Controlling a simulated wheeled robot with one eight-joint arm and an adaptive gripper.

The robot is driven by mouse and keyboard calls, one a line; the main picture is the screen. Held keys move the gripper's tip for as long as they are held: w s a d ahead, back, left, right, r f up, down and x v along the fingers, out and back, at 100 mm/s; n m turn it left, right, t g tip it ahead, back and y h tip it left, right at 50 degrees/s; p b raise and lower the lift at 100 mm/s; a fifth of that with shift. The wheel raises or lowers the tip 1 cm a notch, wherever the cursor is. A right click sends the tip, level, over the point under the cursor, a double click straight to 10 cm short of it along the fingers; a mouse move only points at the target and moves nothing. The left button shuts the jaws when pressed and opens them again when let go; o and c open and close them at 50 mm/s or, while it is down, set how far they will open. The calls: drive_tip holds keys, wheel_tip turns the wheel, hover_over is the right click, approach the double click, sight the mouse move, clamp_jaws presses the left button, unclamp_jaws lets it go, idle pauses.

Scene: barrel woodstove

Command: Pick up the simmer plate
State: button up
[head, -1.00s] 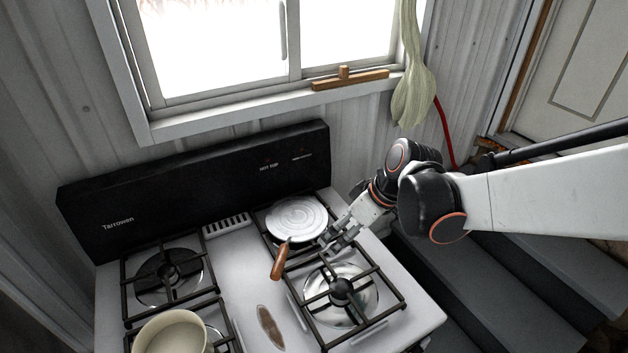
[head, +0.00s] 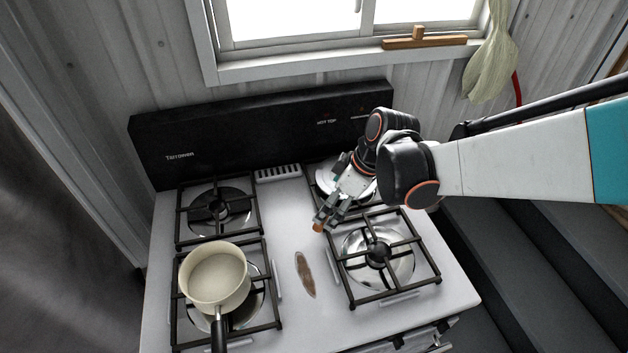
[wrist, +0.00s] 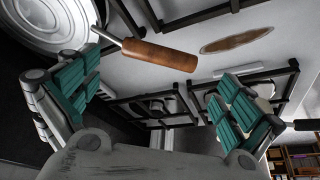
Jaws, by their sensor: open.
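The simmer plate is a round, ridged metal disc with a wooden handle. In the wrist view the disc (wrist: 48,20) is cut off at the upper left, and its brown handle (wrist: 160,54) lies across the gap between my fingers. In the head view my gripper hides most of the plate (head: 326,178) on the back right burner; only part of the disc and the orange-brown handle tip (head: 318,227) show. My gripper (head: 325,213) is open at the handle, with its teal-padded fingers (wrist: 158,70) apart on either side. I cannot tell whether either finger touches it.
A cream saucepan (head: 217,278) stands on the front left burner. The front right grate (head: 380,255) and back left grate (head: 218,212) are bare. A brown oval rest (head: 306,274) lies on the white stovetop. The black backsplash (head: 260,135) rises behind.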

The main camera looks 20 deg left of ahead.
drive_tip(key=b+x, duration=0.3)
drive_tip(key=x, duration=0.3)
drive_tip(key=shift+f, duration=0.1)
drive_tip(key=shift+d, duration=0.1)
drive_tip(key=c, duration=1.1)
